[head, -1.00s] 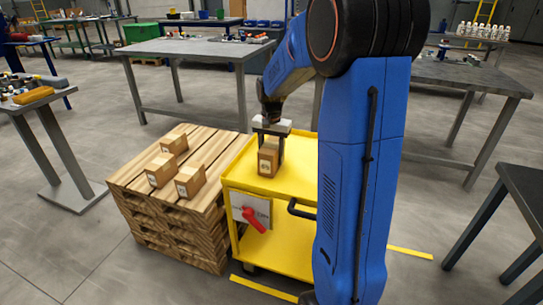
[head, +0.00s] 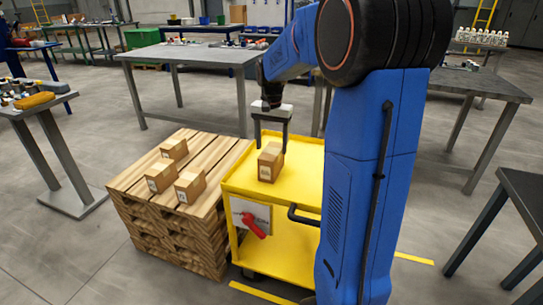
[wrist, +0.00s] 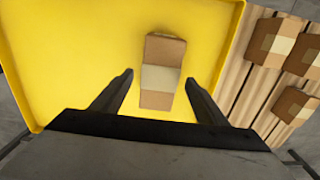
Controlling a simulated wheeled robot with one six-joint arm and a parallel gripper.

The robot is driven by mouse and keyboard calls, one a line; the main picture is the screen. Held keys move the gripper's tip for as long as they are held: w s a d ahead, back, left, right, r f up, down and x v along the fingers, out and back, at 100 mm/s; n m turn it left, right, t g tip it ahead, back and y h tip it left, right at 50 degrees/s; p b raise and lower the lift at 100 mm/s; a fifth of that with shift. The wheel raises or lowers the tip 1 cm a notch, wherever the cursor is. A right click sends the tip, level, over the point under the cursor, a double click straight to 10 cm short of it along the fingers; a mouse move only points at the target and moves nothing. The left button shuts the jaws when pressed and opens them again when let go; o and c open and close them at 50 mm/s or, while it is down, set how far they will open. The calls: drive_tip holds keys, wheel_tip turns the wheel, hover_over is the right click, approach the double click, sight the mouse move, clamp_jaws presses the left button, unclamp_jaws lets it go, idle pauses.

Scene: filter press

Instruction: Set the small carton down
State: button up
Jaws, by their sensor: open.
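A small brown carton (head: 270,163) stands on the top tray of the yellow cart (head: 303,179). In the wrist view the carton (wrist: 161,72) lies beyond and between my fingertips, with yellow tray around it. My gripper (head: 271,141) is open and just above the carton, with nothing held. In the wrist view its two dark fingers (wrist: 160,84) are spread wide, with a gap on each side of the carton.
A stack of wooden pallets (head: 130,185) stands left of the cart, bearing three small cartons (head: 190,185). A grey table (head: 190,50) stands behind. The tray is bare around the carton. A red item (head: 254,225) hangs on the cart's front.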

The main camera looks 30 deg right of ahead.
wheel_tip(320, 180, up, 4)
drive_tip(key=shift+r, duration=0.15)
drive_tip(key=shift+s+a+r, duration=0.1)
drive_tip(key=shift+r, duration=0.1)
drive_tip(key=s+a+f+n+t, duration=0.1)
drive_tip(key=s+a+n, duration=0.2)
drive_tip(key=s, duration=0.7)
drive_tip(key=s+a+f+n+t, duration=0.1)
drive_tip(key=s+a+n+t, duration=0.1)
drive_tip(key=s+a+n, duration=0.2)
drive_tip(key=s+a+f+n+t, duration=0.1)
drive_tip(key=s+a+n, duration=0.2)
drive_tip(key=s+a, duration=0.5)
drive_tip(key=s, duration=0.8)
drive_tip(key=shift+a+f+t, duration=0.3)
drive_tip(key=shift+f+t, duration=0.05)
drive_tip(key=shift+t, duration=0.05)
